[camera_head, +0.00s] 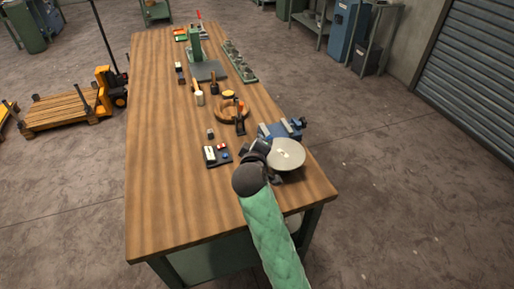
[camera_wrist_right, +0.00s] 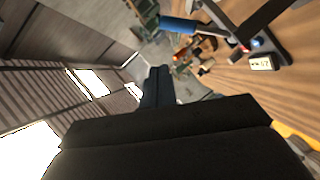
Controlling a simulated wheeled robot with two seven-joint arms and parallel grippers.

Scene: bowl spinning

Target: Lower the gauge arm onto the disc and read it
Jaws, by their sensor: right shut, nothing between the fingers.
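The pale round disc (camera_head: 288,155) lies at the near right edge of the wooden table, in front of a blue device (camera_head: 270,131). My right gripper (camera_head: 260,147) is at the disc's left side, dark and partly hidden by my wrist; I cannot tell whether it touches. In the right wrist view its fingers (camera_wrist_right: 158,78) are together and hold nothing. A blue cylinder (camera_wrist_right: 178,25) beside dark bars shows there; I cannot tell whether it is the gauge arm. A dark panel (camera_head: 224,160) with a white display (camera_head: 209,153) lies left of my gripper. The display (camera_wrist_right: 262,63) has dark marks, too small to read. My left gripper is out of view.
A round wooden piece (camera_head: 222,115) with a dark upright tool stands farther back on the table (camera_head: 165,190). A green press-like stand (camera_head: 195,50) and small items are beyond it. The table's near left part is clear. The table's right edge is close to the disc.

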